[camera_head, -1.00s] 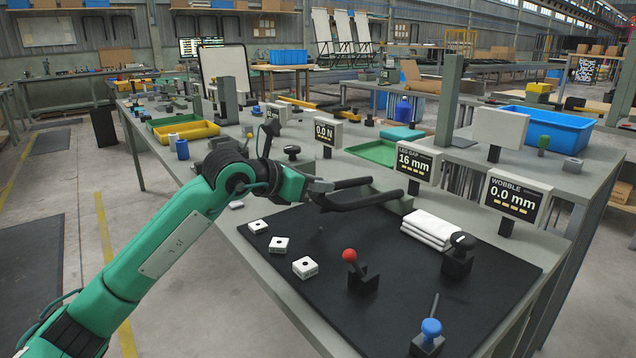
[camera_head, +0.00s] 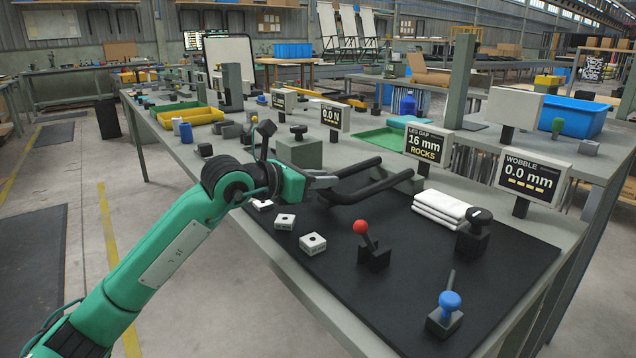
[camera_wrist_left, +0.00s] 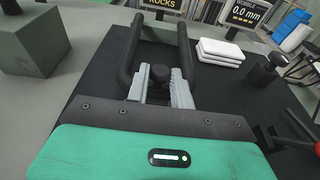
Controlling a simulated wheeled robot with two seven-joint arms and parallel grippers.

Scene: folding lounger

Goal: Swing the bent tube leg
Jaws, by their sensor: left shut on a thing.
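The bent tube leg (camera_head: 372,190) is a black U-shaped tube. In the head view it lies low over the black mat, to the right of my left gripper (camera_head: 322,182). In the left wrist view the leg's two arms (camera_wrist_left: 185,55) run away from me on either side of my left gripper (camera_wrist_left: 158,85). Its grey fingers are shut with a dark knob-like part between them; the exact contact is partly hidden. The leg gap display (camera_head: 424,144) reads 16 mm and ROCKS. My right gripper is in neither view.
On the black mat (camera_head: 400,280) stand a red-knobbed lever (camera_head: 361,228), a blue-knobbed post (camera_head: 449,300), a black-knobbed block (camera_head: 478,218), white folded cloths (camera_head: 440,207) and white blocks (camera_head: 312,243). A grey block (camera_head: 298,150) stands behind the gripper. The wobble display (camera_head: 531,178) reads 0.0 mm.

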